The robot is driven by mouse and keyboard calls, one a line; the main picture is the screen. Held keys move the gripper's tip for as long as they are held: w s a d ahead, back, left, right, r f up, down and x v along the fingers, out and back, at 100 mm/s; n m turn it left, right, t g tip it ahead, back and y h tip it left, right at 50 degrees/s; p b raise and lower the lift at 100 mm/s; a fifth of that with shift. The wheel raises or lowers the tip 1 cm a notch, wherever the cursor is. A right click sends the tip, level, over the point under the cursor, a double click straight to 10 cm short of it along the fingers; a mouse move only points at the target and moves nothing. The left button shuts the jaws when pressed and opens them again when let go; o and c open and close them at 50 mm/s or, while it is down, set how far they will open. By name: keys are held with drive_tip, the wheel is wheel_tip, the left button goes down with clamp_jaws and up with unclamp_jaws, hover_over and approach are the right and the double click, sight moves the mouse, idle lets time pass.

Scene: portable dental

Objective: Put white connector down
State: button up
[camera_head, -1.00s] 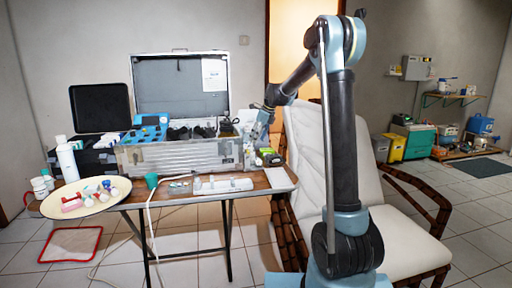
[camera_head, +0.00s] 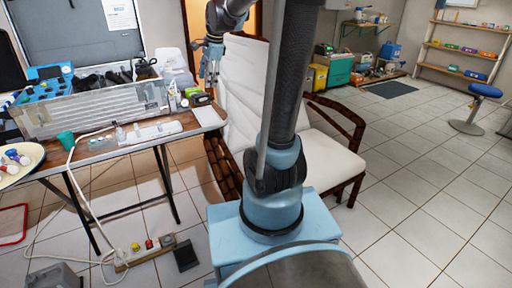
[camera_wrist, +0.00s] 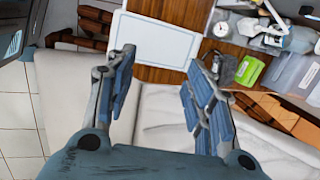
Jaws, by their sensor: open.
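My gripper (camera_head: 211,74) hangs off the table's right end, in front of the white chair's backrest. In the wrist view my gripper (camera_wrist: 161,64) has its blue-padded fingers spread wide, with nothing between them. A small pale upright piece (camera_head: 119,132), possibly the white connector, stands at the left end of the white power strip (camera_head: 155,133) on the table. It is too small to identify for certain. A white cable (camera_head: 72,151) runs from near there over the table's front edge to the floor.
A white flat pad (camera_wrist: 152,44) lies at the right end of the wooden table (camera_head: 95,156). A green-and-black device (camera_wrist: 248,70) is beside it. A metal case (camera_head: 95,108) stands behind the strip. The white chair (camera_head: 322,142) is close on the right.

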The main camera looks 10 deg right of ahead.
drive_tip(key=s+d+f+n, duration=0.4)
drive_tip(key=s+f+n, duration=0.1)
drive_tip(key=s, duration=0.5)
drive_tip(key=s+d+f+n+h, duration=0.1)
drive_tip(key=s+d+f+n, duration=0.3)
drive_tip(key=s, duration=0.6)
drive_tip(key=s+d+f+n+h, duration=0.1)
drive_tip(key=s+d+f+n, duration=0.3)
drive_tip(key=s, duration=0.6)
wheel_tip(320, 180, down, 3)
drive_tip(key=shift+s+d+f+n, duration=0.15)
drive_tip(key=shift+s+d+n, duration=0.2)
drive_tip(key=shift+n, duration=0.65)
drive_tip(key=shift+a, duration=0.1)
drive_tip(key=shift+w+f, duration=0.2)
drive_tip(key=shift+w, duration=0.15)
drive_tip(key=shift+c, duration=0.4)
